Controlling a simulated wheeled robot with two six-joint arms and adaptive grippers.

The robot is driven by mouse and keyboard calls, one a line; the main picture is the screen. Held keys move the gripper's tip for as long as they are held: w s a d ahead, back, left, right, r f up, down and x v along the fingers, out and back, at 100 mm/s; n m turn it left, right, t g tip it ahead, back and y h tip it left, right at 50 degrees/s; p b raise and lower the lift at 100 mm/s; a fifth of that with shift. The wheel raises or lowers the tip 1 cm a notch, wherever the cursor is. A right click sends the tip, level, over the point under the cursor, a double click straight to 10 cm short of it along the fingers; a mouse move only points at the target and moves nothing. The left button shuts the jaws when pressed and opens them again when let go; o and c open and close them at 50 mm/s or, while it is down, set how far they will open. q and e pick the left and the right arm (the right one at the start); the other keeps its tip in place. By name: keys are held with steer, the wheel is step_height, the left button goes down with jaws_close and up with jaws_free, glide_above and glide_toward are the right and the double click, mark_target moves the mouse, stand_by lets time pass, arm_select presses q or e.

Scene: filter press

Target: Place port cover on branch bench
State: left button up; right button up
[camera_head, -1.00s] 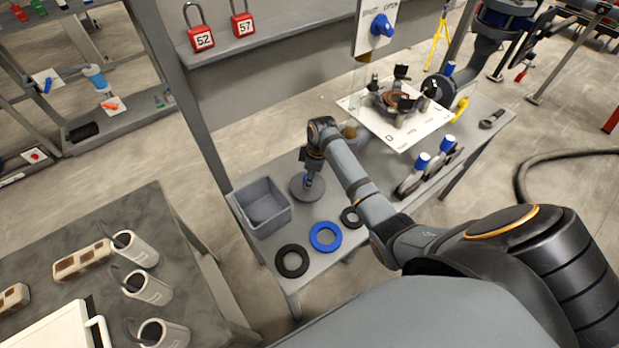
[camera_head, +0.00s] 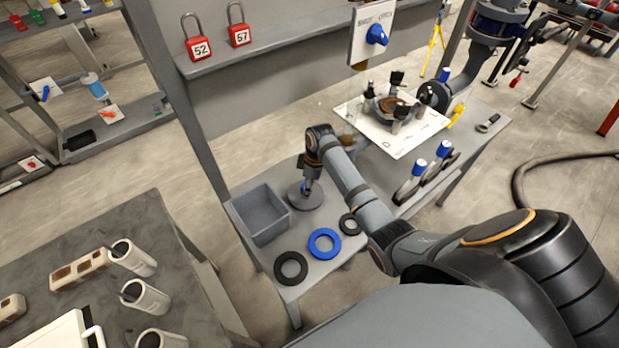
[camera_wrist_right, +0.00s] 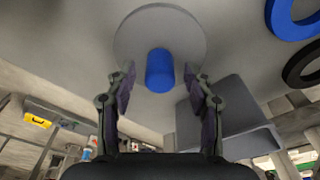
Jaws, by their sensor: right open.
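The port cover (camera_head: 315,199) is a flat grey disc with a blue knob in its middle. It appears to lie flat on the grey bench (camera_head: 322,271), right of the grey bin. My right gripper (camera_head: 306,188) points down over the cover at its knob. In the right wrist view, the gripper's two fingers (camera_wrist_right: 160,84) are apart, one on each side of the blue knob (camera_wrist_right: 160,72), with visible gaps. The grey disc (camera_wrist_right: 135,35) shows beyond the fingertips. My left gripper is not in view.
The grey bin (camera_head: 262,213) stands left of the cover. Black, blue and smaller black rings (camera_head: 324,244) lie along the bench's front edge. A white plate (camera_head: 392,141) with a round assembly and blue-capped parts (camera_head: 421,167) are to the right.

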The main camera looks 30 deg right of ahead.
mark_target(313, 195)
step_height(313, 195, up, 11)
steer(key=s+d+b, duration=0.1)
steer(key=shift+d+b, duration=0.15)
steer(key=shift+b, duration=0.2)
